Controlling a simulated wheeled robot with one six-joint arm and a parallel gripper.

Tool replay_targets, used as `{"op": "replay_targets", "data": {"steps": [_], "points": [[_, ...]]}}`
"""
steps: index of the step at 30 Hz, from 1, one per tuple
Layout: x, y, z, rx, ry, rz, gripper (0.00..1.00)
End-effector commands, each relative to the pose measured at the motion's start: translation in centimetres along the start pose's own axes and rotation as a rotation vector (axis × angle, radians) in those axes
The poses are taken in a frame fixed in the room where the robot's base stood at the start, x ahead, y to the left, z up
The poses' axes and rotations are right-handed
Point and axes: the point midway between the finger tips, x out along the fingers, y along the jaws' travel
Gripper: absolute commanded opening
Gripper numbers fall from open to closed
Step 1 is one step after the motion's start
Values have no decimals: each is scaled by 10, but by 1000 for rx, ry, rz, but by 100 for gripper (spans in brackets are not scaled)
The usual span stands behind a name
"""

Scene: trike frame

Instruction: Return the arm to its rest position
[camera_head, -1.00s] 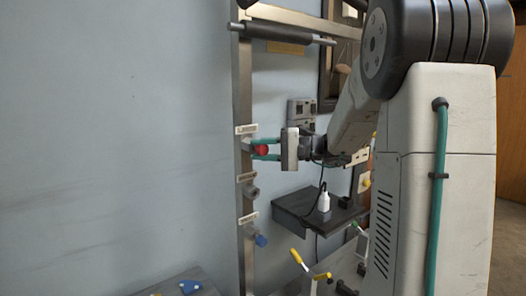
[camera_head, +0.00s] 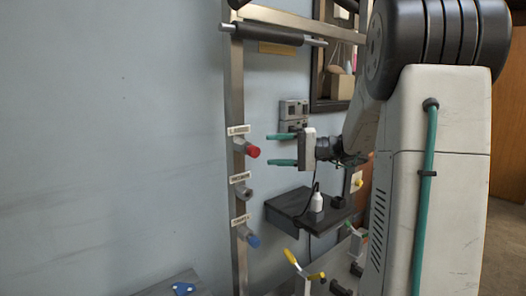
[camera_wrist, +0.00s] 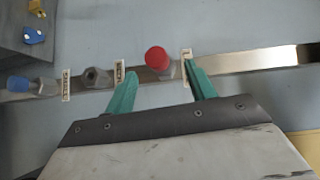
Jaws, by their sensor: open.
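My gripper (camera_head: 282,150) has green fingers spread apart with nothing between them. It hangs in the air to the right of the metal post (camera_head: 236,100), level with a red-capped fitting (camera_head: 252,151) on that post. A clear gap separates the fingertips from the red cap. In the wrist view, the gripper (camera_wrist: 160,85) is open, and the red cap (camera_wrist: 157,58) stands just beyond and between the fingertips. My arm is partly folded in front of its column at the right.
Below the red cap, the post carries a bare grey fitting (camera_head: 243,191) and a blue-capped fitting (camera_head: 252,240), each under a label. A dark shelf (camera_head: 290,222) with a white bottle (camera_head: 316,202) lies below my gripper. Yellow-handled tools (camera_head: 291,257) stand lower down.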

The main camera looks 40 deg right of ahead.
Motion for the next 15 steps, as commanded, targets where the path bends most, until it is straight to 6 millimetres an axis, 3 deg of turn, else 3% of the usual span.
{"op": "replay_targets", "data": {"steps": [4,15], "points": [[-9,0,0,0,0,-1,55],[-10,0,0,0,-1,-1,55]]}}
